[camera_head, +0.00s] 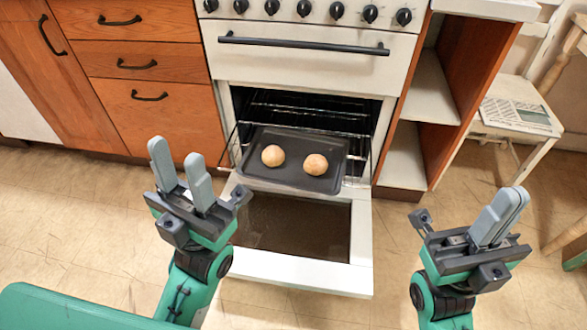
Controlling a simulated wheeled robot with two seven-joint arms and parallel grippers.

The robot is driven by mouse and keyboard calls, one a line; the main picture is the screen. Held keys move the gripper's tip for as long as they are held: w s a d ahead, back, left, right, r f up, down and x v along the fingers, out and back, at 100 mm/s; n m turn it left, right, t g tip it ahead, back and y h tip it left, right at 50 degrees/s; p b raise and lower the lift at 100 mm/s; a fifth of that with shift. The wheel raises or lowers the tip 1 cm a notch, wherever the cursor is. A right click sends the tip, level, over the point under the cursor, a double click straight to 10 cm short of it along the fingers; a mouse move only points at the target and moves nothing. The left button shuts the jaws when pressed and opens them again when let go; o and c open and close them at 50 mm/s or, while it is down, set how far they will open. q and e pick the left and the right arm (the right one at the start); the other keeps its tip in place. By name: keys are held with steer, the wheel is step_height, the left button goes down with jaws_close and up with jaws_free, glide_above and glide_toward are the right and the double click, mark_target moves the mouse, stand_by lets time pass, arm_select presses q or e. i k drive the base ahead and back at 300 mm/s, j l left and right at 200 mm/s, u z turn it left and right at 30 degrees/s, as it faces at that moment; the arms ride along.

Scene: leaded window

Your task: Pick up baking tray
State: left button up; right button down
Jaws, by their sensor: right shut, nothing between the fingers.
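The dark baking tray (293,177) rests on the pulled-out oven rack, partly out of the oven, with its near edge above the open oven door. Two round buns sit on it, a left bun (272,156) and a right bun (316,164). My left gripper (177,167) is open and empty, to the left of the tray and nearer to me, with a gap between its fingers. My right gripper (510,207) is shut and empty, well to the right of the tray. Neither gripper touches the tray.
The white oven (305,58) has its door (300,272) folded down in front. Wooden drawers (150,100) stand at the left. An open shelf unit (432,95) stands right of the oven. A white chair (515,125) with a newspaper is at the far right. Floor on both sides is clear.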

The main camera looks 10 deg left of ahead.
mark_target(297, 146)
steer(key=k+j+u, duration=0.1)
steer(key=k+u, duration=0.15)
steer(key=k, duration=0.3)
steer(key=k+j+u, duration=0.2)
steer(key=k, duration=0.3)
steer(key=i+l+u, duration=0.15)
steer(key=l+u, duration=0.2)
steer(key=i+l+u, duration=0.1)
steer(key=l+u, duration=0.6)
steer(key=i+l, duration=0.1)
steer(key=l, duration=0.75)
steer(key=i+l, duration=0.1)
steer(key=l, duration=1.55)
steer(key=i, duration=0.05)
